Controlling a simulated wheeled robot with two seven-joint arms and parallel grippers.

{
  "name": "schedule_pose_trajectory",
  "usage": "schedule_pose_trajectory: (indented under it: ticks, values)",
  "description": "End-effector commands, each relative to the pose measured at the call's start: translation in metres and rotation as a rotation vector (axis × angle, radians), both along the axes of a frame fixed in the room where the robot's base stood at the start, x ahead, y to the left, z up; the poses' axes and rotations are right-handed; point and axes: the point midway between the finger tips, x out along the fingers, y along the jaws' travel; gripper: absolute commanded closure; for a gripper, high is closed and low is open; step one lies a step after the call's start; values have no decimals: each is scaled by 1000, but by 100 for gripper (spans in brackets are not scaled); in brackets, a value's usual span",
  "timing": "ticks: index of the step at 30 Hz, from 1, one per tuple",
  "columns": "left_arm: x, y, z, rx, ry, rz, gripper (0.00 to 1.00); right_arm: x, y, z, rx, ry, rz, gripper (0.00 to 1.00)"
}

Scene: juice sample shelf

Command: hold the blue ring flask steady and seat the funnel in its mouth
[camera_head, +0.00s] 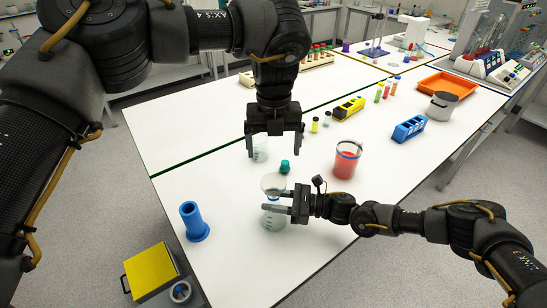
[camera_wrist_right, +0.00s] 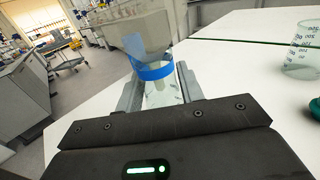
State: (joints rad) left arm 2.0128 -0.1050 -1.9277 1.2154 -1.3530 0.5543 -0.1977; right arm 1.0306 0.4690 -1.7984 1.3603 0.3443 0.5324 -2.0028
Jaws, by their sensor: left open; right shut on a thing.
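The clear blue ring flask (camera_head: 272,219) stands near the table's front edge, with its blue ring (camera_wrist_right: 152,71) around the neck. The pale translucent funnel (camera_head: 273,183) is on top of it. In the right wrist view the funnel's cone (camera_wrist_right: 138,32) rises above the ring, and its stem shows below the ring, inside the neck. My right gripper (camera_head: 284,202) comes in from the right and is shut on the flask's neck, partly hiding it. My left gripper (camera_head: 274,150) is open and empty, pointing down, above and behind the funnel.
A teal stopper (camera_head: 285,167) lies just behind the funnel. A clear beaker (camera_head: 261,153) stands by my left gripper. A beaker of red liquid (camera_head: 346,164) is to the right, a blue cylinder (camera_head: 192,222) to the left. The table's far left is clear.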

Motion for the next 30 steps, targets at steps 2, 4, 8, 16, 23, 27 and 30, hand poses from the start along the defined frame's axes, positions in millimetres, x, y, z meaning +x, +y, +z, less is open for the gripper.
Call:
schedule_pose_trajectory:
  ticks: [2,4,8,16,23,27,30]
  values:
    - [0,0,0,0,0,0,13,0,0,0,0,0,0,87]
    - [0,0,0,0,0,0,13,0,0,0,0,0,0,87]
    - [0,0,0,0,0,0,13,0,0,0,0,0,0,87]
    - [0,0,0,0,0,0,13,0,0,0,0,0,0,37]
    - [0,0,0,0,0,0,13,0,0,0,0,0,0,37]
    - [0,0,0,0,0,0,13,-1,-8,0,0,1,-1,37]
    - [0,0,0,0,0,0,13,-3,-24,-1,-1,0,-3,37]
